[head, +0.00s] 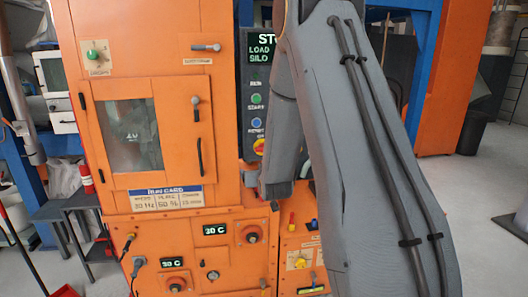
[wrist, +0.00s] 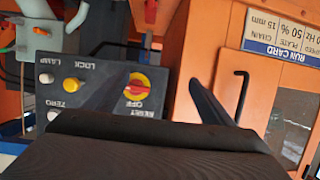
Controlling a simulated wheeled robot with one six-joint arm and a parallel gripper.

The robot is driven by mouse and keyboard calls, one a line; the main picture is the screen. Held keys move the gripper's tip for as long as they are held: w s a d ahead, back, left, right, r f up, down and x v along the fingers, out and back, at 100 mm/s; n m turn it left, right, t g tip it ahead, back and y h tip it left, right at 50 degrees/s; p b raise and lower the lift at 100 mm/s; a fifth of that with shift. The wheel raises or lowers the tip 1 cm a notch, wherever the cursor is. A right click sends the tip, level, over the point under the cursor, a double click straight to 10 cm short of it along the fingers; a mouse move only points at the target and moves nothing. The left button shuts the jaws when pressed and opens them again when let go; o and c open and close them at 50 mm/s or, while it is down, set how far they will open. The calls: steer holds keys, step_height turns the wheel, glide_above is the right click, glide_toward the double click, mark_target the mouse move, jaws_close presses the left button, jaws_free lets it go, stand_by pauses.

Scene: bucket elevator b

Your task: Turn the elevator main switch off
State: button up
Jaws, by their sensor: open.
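The main switch, a red and yellow rotary knob (wrist: 137,87) marked OFF, sits on the dark control panel (wrist: 185,60) in the upside-down wrist view. In the head view the switch (head: 259,147) shows at the arm's left edge, below the green and blue buttons and partly hidden. Its exact handle angle is too small to tell. My gripper (wrist: 160,85) is open and empty. Its two dark fingers point at the panel, on either side of the switch; I cannot tell whether they touch it. In the head view my arm hides the gripper.
A yellow LOCK knob (wrist: 72,85) and white buttons (wrist: 46,78) sit beside the switch. The orange cabinet door has a black handle (wrist: 242,95) near the fingers. Lower knobs (head: 252,236) stick out from the cabinet. Open floor lies at the right.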

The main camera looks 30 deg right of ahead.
steer(key=w+d+r+t+h+p, duration=0.1)
steer(key=w+d+r+t+p, duration=0.1)
steer(key=w+d, duration=0.5)
steer(key=shift+w+d+r+m+t+h+p, duration=0.4)
steer(key=shift+w+t, duration=0.3)
steer(key=shift+w, duration=0.95)
steer(key=shift+a, duration=0.15)
steer(key=c, duration=1.1)
